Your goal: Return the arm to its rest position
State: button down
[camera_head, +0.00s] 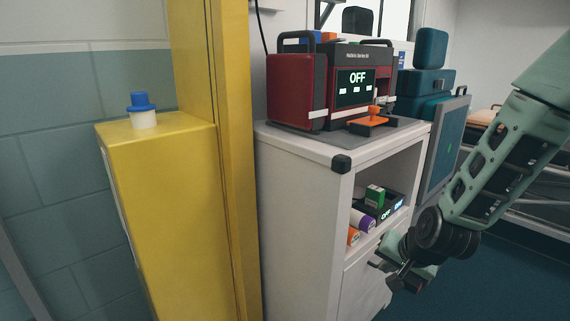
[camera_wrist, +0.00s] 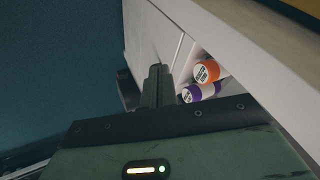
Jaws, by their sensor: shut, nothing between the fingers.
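My green arm comes in from the right side of the head view and reaches down to the left. My gripper (camera_head: 384,266) is at its lower end, beside the front of the white cabinet (camera_head: 293,190), below its open shelf. In the wrist view my gripper (camera_wrist: 157,70) has its fingers together and holds nothing. Whether the fingers touch the cabinet cannot be told.
A red machine reading OFF (camera_head: 298,88) stands on top. A yellow box (camera_head: 165,220) with a blue-capped jar (camera_head: 142,112) stands left. Teal cases (camera_head: 424,85) are behind.

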jog(key=s+a+r+n+g+y, duration=0.2)
jog(key=s+a+r+n, duration=0.3)
jog(key=s+a, duration=0.35)
jog(key=s+a+r+n+g+h, duration=0.1)
jog(key=s+a+r+n+g, duration=0.15)
jog(key=s+n, duration=0.45)
jog(key=s+a+r+n+g+h, duration=0.1)
jog(key=s+r+n+g+h, duration=0.2)
jog(key=s, duration=0.9)
notch_tip(320, 180, up, 28)
jog(key=w+t+y+p, duration=0.1)
jog(key=p, duration=2.6)
jog(key=shift+f+m, duration=0.2)
jog(key=shift+m, duration=0.2)
